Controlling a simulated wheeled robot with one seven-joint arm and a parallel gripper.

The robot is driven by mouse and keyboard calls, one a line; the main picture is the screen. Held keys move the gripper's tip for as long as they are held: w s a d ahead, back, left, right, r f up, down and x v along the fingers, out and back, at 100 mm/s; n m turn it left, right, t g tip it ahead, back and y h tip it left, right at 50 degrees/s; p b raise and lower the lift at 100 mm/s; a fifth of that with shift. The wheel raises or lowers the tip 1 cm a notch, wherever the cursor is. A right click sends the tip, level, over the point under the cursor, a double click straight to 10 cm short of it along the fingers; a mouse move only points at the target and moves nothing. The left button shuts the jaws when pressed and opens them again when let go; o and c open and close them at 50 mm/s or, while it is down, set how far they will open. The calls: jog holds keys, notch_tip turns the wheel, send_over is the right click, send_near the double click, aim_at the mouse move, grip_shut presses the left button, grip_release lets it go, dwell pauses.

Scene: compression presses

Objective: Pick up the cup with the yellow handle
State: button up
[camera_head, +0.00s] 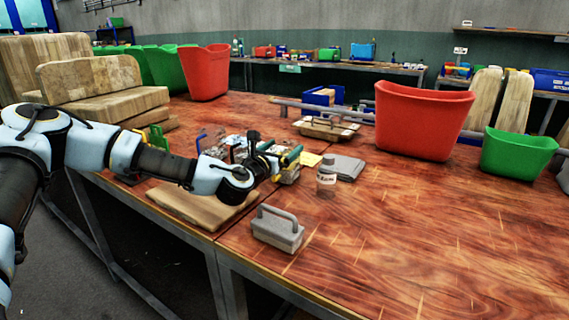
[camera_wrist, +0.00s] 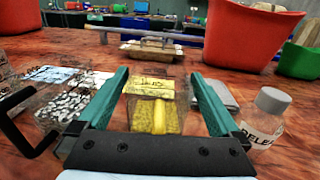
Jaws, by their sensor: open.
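The cup with the yellow handle (camera_wrist: 158,118) is a clear box-like container with yellow contents and a yellow label, in the middle of the wrist view. Its handle faces me. My gripper (camera_wrist: 159,75) is open, with one green finger on each side of the cup; I cannot tell whether either touches it. In the head view my gripper (camera_head: 282,151) is over the table, and the cup (camera_head: 289,175) is mostly hidden under it.
A clear container of black-and-white pieces (camera_wrist: 75,100) with a black handle stands close on the left. A grey block with a handle (camera_head: 276,229) sits near the front edge. The table's right front is clear.

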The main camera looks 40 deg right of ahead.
jog(key=shift+w+d, duration=0.15)
jog(key=shift+d, duration=0.3)
grip_shut()
dwell(0.6)
